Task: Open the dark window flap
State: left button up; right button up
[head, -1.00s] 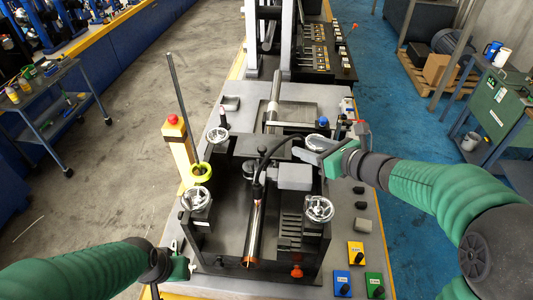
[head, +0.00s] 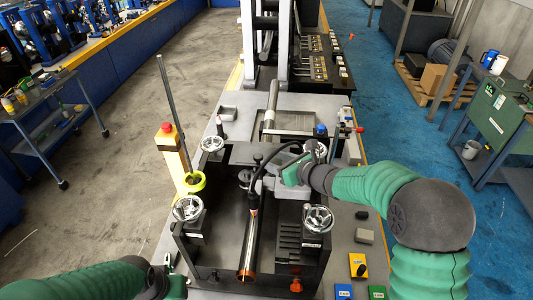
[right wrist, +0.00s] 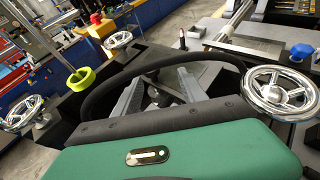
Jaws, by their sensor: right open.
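The dark flap is hard to pick out. A dark plate (head: 238,154) lies at the back of the black machine frame, and I cannot tell whether it is the flap or how far it stands open. My right gripper (head: 262,184) is over the middle of the frame, beside the black hose. In the right wrist view its two grey fingers (right wrist: 158,82) are apart, with a dark round part between and beyond them. I cannot tell whether they touch it.
A copper-ended tube (head: 247,245) with a black hose (head: 268,163) runs through the frame. Chrome handwheels (head: 317,218) stand at its corners. A yellow ring (head: 194,182) and a yellow post with a red button (head: 168,130) are at left. Labelled switches (head: 358,265) sit front right.

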aim_at(260, 157)
jog(key=w+a, duration=0.1)
jog(key=a, duration=0.1)
jog(key=w+a+f+p, duration=0.1)
jog(key=w+a, duration=0.1)
jog(key=shift+w+a+f, duration=0.15)
jog(key=shift+a, duration=0.15)
jog(key=shift+w+a+f, duration=0.1)
jog(key=shift+w+a, duration=0.05)
jog(key=shift+a, duration=0.35)
jog(key=shift+d, duration=0.5)
jog(key=shift+c, duration=0.2)
jog(key=shift+d, duration=0.3)
jog(key=shift+c, duration=1.2)
jog(key=shift+d, duration=0.3)
jog(key=c, duration=0.5)
jog(key=shift+a, duration=0.1)
jog(key=shift+c, duration=1.1)
jog(key=shift+a, duration=0.5)
grip_shut()
jog(key=shift+d, duration=0.35)
pick_arm(q)
jog(key=shift+s+a+r, duration=0.2)
jog(key=shift+a+r, duration=0.45)
jog(key=shift+r, duration=0.1)
